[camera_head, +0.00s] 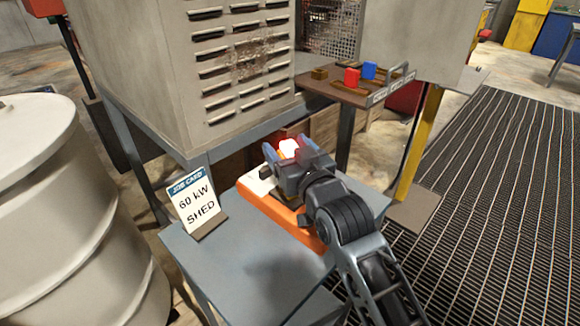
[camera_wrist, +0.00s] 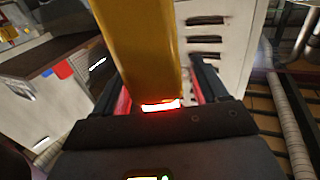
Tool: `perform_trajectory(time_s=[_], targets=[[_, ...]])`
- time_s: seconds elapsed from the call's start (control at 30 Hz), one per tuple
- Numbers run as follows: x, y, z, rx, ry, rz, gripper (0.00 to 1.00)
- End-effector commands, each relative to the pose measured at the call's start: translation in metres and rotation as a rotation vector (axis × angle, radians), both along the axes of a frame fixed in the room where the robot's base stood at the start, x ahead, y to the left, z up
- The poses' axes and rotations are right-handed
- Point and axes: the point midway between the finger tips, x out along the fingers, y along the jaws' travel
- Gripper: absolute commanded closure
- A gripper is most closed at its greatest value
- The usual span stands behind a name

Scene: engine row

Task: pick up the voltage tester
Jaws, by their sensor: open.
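In the wrist view a yellow body with a glowing red-white end, which looks like the voltage tester (camera_wrist: 142,45), stands between my open gripper's fingers. In the head view a bright red-white lit part (camera_head: 289,148) shows between the fingers; the rest there is hidden by my gripper (camera_head: 294,157). My gripper is over the small blue-grey table (camera_head: 240,275) and also shows in the wrist view (camera_wrist: 160,95). I cannot tell whether either finger touches the yellow body. An orange base (camera_head: 262,207) with a white end lies on the table under my gripper.
A job card (camera_head: 194,205) reading "60 kW SHED" stands on the table's left. A louvred grey cabinet (camera_head: 190,110) rises behind. A brown shelf (camera_head: 325,86) holds a red block (camera_head: 352,77) and a blue block (camera_head: 369,69). A white drum (camera_head: 70,220) stands at left.

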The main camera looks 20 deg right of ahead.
Motion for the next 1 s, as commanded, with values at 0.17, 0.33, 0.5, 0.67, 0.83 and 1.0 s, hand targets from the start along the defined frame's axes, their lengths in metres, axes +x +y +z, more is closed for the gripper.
perform_trajectory(time_s=[0.17, 0.33, 0.5, 0.67, 0.83, 1.0], targets=[[0.0105, -0.0004, -0.0004, 0.000, 0.000, -0.001, 0.28], [0.0104, -0.0005, -0.0006, 0.000, 0.000, -0.001, 0.28], [0.0102, -0.0005, -0.0005, 0.000, 0.000, -0.001, 0.43], [0.0102, -0.0005, -0.0005, 0.000, 0.000, -0.001, 0.58], [0.0101, -0.0005, -0.0004, 0.000, 0.000, -0.001, 0.75], [0.0101, -0.0005, -0.0004, 0.000, 0.000, -0.001, 0.91]])
